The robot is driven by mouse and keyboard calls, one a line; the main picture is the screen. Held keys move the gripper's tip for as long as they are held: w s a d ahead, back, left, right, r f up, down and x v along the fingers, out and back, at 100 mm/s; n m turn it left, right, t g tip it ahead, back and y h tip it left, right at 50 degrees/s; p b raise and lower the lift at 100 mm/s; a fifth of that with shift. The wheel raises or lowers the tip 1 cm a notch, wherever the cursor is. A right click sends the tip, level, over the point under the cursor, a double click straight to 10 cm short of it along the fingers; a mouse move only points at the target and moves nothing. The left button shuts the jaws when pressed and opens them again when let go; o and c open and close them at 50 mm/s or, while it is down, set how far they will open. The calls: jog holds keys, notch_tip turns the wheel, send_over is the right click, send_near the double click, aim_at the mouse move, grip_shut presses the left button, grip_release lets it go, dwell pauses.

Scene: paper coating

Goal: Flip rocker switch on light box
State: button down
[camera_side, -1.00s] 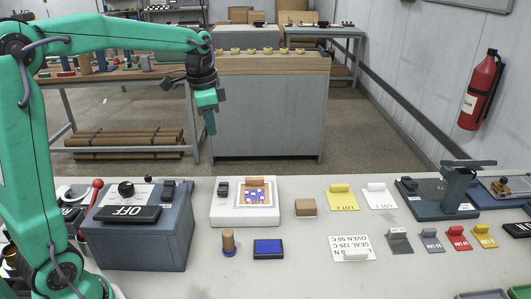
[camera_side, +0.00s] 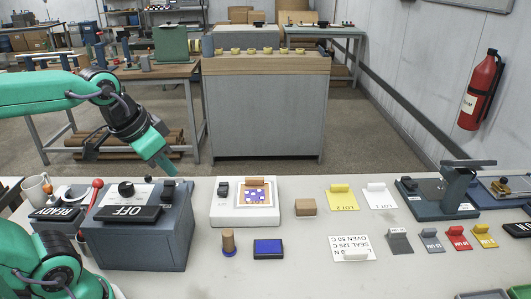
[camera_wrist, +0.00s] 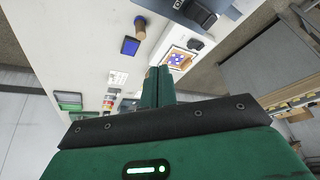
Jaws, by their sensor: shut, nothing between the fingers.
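The light box (camera_side: 272,215) is a low white box at the left middle of the table, with a lit panel showing a blue-and-white pattern (camera_side: 257,194). Its dark rocker switch (camera_side: 223,188) stands at its back left. In the wrist view the light box (camera_wrist: 168,61) is beyond my fingertips, with the dark switch (camera_wrist: 195,44) at its upper right. My gripper (camera_side: 170,169) is shut and empty. In the side view it shows to the left of the light box, above the back edge of the grey-blue oven box, apart from the switch. It also shows in the wrist view (camera_wrist: 160,72).
The grey-blue oven box (camera_side: 150,243) with an OFF plate and its own dark switch stands left of the light box. A wooden-handled stamp (camera_side: 228,240), blue ink pad (camera_side: 268,248) and brown block (camera_side: 305,208) lie near.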

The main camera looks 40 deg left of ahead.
jog(key=shift+s+d+f+n+t, duration=0.15)
jog(key=shift+s+d+f+n, duration=0.1)
jog(key=shift+s+f, duration=0.35)
jog(key=shift+s+d+f+n+t, duration=0.15)
jog(key=shift+s+f+n, duration=0.1)
jog(key=shift+s, duration=0.5)
jog(key=c, duration=1.2)
grip_release()
jog(key=shift+w+r, duration=0.1)
jog(key=shift+w, duration=0.1)
jog(key=shift+o, duration=0.4)
jog(key=shift+w+a+r+n, duration=0.2)
jog(key=shift+w+n, duration=0.1)
jog(key=shift+w, duration=0.3)
jog(key=w+a+f+n+g, duration=0.1)
jog(key=w+a+f+n, duration=0.1)
jog(key=w, duration=0.5)
jog(key=w+a+f+n+g, duration=0.2)
jog(key=w+a+f, duration=0.3)
jog(key=w, duration=0.3)
jog(key=w+a+f+n+g, duration=0.2)
jog(key=w+a+f+n, duration=0.2)
jog(key=w, duration=0.3)
jog(key=shift+w+f, duration=0.15)
jog(key=shift+f, duration=0.2)
jog(key=shift+w+a+f+g, duration=0.25)
jog(key=shift+a+f+g, duration=0.05)
jog(key=shift+f, duration=0.15)
